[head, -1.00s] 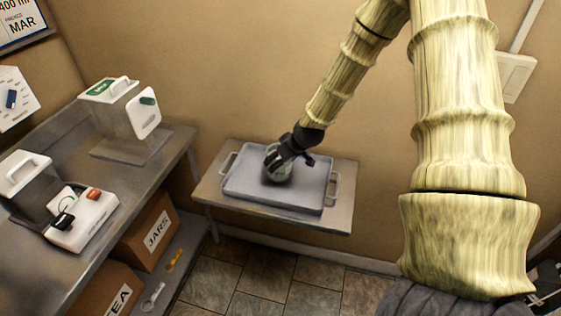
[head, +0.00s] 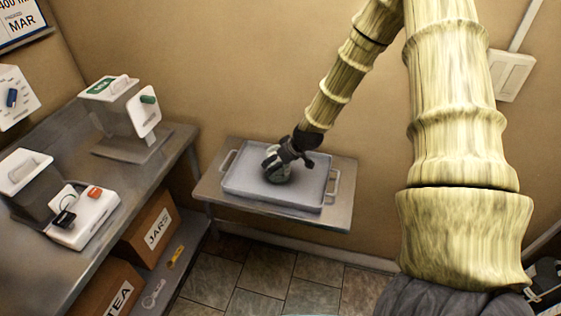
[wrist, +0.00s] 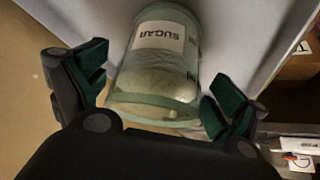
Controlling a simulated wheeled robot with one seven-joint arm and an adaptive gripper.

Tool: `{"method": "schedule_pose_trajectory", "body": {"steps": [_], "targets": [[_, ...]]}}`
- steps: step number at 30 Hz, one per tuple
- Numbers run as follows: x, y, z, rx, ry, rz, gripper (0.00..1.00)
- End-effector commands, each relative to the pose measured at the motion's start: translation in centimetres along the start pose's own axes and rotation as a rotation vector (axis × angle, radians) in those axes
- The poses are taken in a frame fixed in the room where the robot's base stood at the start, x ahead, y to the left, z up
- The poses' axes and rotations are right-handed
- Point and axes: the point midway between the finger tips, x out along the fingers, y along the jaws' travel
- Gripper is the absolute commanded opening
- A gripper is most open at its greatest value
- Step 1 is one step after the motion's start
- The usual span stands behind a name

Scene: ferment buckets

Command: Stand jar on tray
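The jar (head: 279,174) is a rounded greenish glass jar. In the wrist view the jar (wrist: 152,82) shows a white label reading SUGAR, with pale contents. My gripper (head: 280,160) is at the jar, reaching in from the upper right. In the wrist view its dark green finger pads (wrist: 157,92) are spread on either side of the jar, with a narrow gap visible at the left pad. The fingers partly cover the jar in the head view.
The tray lies on a small metal side table (head: 338,213) against the wall. A metal counter (head: 122,181) at the left holds two white-and-grey devices. Boxes labelled JARS (head: 152,228) and TEA (head: 104,290) sit below it. The rest of the tray is clear.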

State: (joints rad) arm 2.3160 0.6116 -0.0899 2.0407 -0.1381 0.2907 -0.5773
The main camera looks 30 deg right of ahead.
Motion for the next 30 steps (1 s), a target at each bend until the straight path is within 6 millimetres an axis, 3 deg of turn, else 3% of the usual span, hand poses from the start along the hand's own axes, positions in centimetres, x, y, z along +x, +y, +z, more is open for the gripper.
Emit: {"method": "schedule_pose_trajectory", "body": {"steps": [11, 30], "targets": [[-0.6, 0.0, -0.2, 0.0, 0.002, 0.0, 0.97], [-6.6, 0.0, -0.1, -0.001, 0.001, 0.0, 0.97]]}}
